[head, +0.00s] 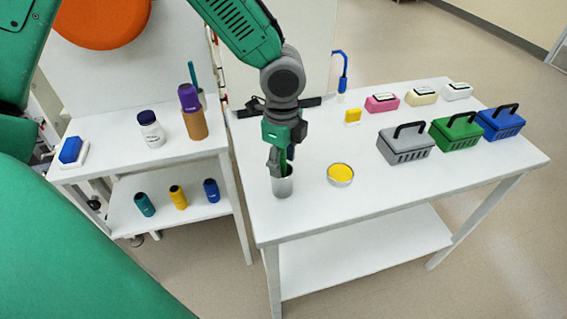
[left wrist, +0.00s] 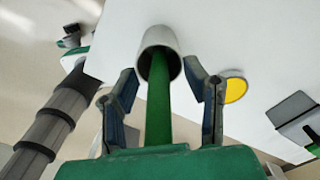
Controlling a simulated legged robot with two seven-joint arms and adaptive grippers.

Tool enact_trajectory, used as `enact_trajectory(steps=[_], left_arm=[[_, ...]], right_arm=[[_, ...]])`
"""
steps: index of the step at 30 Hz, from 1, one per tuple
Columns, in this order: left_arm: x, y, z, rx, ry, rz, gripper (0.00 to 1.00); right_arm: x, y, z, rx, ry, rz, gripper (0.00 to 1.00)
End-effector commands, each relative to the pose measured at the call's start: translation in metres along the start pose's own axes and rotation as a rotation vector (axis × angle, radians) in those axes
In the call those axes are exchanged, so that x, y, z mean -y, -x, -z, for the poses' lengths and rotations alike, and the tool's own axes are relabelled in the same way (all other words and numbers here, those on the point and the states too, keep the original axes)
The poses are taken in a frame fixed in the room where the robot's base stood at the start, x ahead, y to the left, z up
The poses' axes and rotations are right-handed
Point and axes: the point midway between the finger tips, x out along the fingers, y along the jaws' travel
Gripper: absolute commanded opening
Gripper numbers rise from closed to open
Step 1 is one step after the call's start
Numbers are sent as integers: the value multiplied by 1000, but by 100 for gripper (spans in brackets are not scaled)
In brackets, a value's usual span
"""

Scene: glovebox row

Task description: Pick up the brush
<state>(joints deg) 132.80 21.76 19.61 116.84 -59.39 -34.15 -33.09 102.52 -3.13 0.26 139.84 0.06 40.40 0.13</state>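A green handle, which looks like the brush (left wrist: 158,105), stands in a grey metal cup (left wrist: 160,45) in the left wrist view. Its lower end is hidden inside the cup. The cup (head: 284,187) stands near the front left of the right-hand white table in the head view. My left gripper (head: 280,166) points down over the cup. In the left wrist view its two fingers (left wrist: 165,85) are apart, one on each side of the handle, with gaps showing. A little green shows between the fingers in the head view. My right gripper does not clearly show.
A yellow-topped round dish (head: 340,174) stands just right of the cup. Grey (head: 405,145), green (head: 456,132) and blue (head: 501,123) handled boxes stand farther right. Bottles and a brown cylinder (head: 195,125) stand on the left table. The front right of the right-hand table is clear.

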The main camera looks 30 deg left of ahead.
Motion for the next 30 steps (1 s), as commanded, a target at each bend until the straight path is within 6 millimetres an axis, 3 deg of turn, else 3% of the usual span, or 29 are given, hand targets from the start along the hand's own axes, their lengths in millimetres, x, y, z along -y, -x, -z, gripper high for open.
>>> enact_trajectory(steps=[1,3,4,16,30], left_arm=[[0,0,0,0,0,0,27],[0,0,0,0,0,0,2],[0,0,0,0,0,-1,0],[1,8,0,0,2,2,0],[2,91,0,-1,3,2,0]], right_arm=[[0,0,0,0,0,0,40],[0,0,0,0,0,0,40],[0,0,0,0,0,0,40],[0,1,0,0,0,0,40],[0,9,0,0,0,0,40]])
